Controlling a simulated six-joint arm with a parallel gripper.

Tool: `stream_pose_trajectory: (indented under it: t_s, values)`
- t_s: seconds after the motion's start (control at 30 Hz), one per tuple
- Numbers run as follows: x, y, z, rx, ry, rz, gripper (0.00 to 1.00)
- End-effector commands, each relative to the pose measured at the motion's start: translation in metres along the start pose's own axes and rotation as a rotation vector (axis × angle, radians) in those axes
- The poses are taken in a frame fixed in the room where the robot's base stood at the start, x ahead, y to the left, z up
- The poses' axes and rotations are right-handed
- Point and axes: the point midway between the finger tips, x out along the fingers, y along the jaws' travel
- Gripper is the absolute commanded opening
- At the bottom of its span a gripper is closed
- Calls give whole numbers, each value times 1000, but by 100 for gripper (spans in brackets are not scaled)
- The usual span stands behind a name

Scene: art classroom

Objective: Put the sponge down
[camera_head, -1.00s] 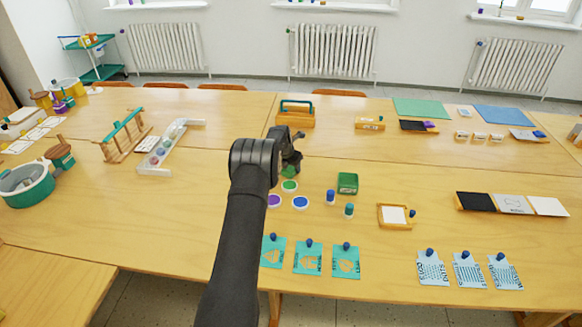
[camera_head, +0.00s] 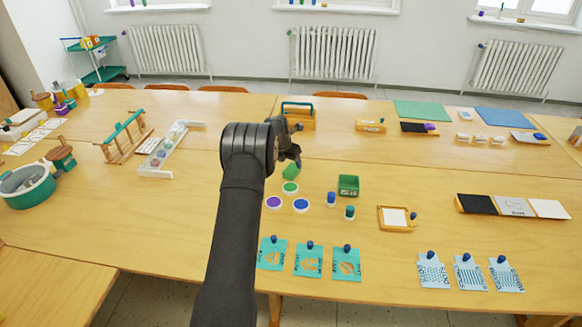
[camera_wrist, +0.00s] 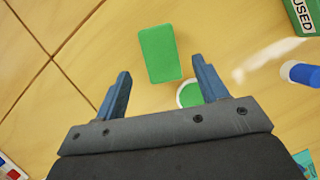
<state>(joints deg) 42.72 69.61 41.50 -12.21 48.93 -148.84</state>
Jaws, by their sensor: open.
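The green sponge (camera_wrist: 160,53) lies on the wooden table in the wrist view, just beyond my fingertips and between their lines. In the head view the sponge (camera_head: 291,172) shows below my gripper (camera_head: 291,157), partly hidden by it.
A green box marked USED (camera_wrist: 306,14) stands to the right, also in the head view (camera_head: 348,186). Blue-topped (camera_head: 331,199) and green-topped (camera_head: 349,212) small pots stand near it. Purple (camera_head: 273,203) and blue (camera_head: 301,205) discs lie close by.

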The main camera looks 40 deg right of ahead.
Motion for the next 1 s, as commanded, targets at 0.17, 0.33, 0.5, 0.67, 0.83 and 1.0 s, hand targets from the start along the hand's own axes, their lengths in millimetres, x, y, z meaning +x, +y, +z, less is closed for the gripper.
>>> stream_pose_trajectory:
  t_s: [0.17,0.33,0.5,0.67,0.83,1.0]
  values:
    - [-33,0,0,-1,-1,0,66]
    - [-53,0,0,0,-1,0,66]
    - [-60,0,0,0,0,-1,66]
    - [-61,0,0,0,1,-1,66]
    - [-60,0,0,0,1,-1,66]
    - [-49,0,-1,0,2,-1,66]
